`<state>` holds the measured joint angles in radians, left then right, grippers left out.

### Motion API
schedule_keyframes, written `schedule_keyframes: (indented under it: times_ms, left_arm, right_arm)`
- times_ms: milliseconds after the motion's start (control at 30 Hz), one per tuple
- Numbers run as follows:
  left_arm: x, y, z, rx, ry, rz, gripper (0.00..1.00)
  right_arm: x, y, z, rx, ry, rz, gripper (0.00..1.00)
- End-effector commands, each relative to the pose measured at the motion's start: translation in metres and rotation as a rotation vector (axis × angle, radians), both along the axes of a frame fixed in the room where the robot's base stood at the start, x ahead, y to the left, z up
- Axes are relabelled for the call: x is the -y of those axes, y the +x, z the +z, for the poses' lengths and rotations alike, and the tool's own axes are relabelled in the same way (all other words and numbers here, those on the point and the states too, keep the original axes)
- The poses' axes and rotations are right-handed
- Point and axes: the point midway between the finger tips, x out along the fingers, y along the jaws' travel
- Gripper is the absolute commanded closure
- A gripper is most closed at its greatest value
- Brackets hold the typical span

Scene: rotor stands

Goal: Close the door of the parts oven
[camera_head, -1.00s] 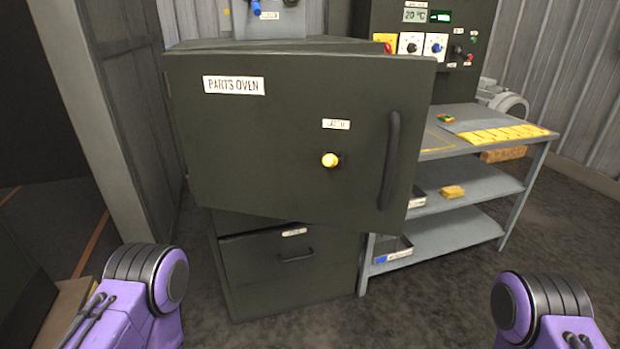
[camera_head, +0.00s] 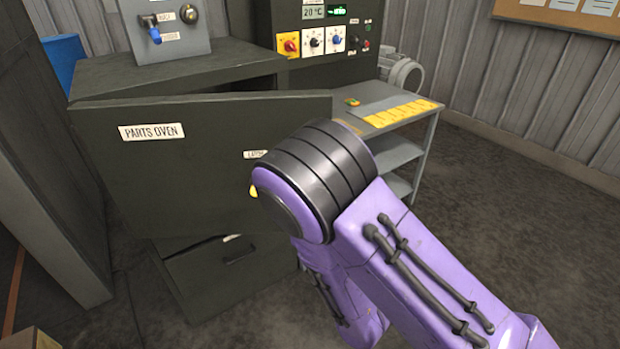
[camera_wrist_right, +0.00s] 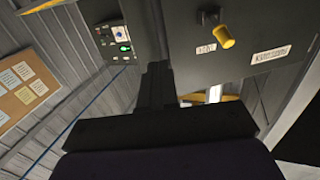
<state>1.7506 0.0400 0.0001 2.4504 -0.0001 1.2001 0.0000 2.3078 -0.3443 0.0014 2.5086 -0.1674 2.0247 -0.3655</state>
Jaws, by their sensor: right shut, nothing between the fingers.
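The parts oven (camera_head: 180,72) stands at the left in the head view. Its dark door (camera_head: 200,180) is partly open, its right side standing out from the body. The yellow latch knob (camera_head: 253,191) is mostly covered by my right arm, which also hides the door's right side and handle. In the right wrist view the door (camera_wrist_right: 265,25) and latch knob (camera_wrist_right: 225,38) are at the upper right. My right gripper (camera_wrist_right: 155,68) is shut and empty, close to the door. Whether it touches the door I cannot tell. My left gripper is out of view.
A control panel (camera_head: 315,40) stands behind the oven at the right. A grey shelf table (camera_head: 395,152) is right of the door. A grey box with knobs (camera_head: 165,30) sits on the oven. A drawer (camera_head: 215,270) is below the door. Floor at the right is clear.

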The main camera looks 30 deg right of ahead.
Motion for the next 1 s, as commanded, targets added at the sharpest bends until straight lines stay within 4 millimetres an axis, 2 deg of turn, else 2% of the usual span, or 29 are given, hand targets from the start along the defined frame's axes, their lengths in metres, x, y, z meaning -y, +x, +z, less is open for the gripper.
schedule_keyframes:
  times_ms: [200,500,600,800,1000]
  left_arm:
    - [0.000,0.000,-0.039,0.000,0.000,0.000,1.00]
    - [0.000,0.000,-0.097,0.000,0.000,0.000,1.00]
    - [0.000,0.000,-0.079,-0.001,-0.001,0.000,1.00]
    - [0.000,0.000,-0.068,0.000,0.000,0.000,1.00]
    - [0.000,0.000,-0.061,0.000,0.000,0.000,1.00]
  right_arm:
    - [0.008,0.028,-0.009,0.016,0.000,-0.002,1.00]
    - [0.013,0.047,-0.010,0.013,0.001,-0.001,1.00]
    - [0.017,0.066,0.001,0.006,0.002,-0.001,1.00]
    - [0.028,0.102,0.002,0.005,0.001,-0.001,1.00]
    - [0.034,0.128,0.000,0.004,0.000,0.001,1.00]
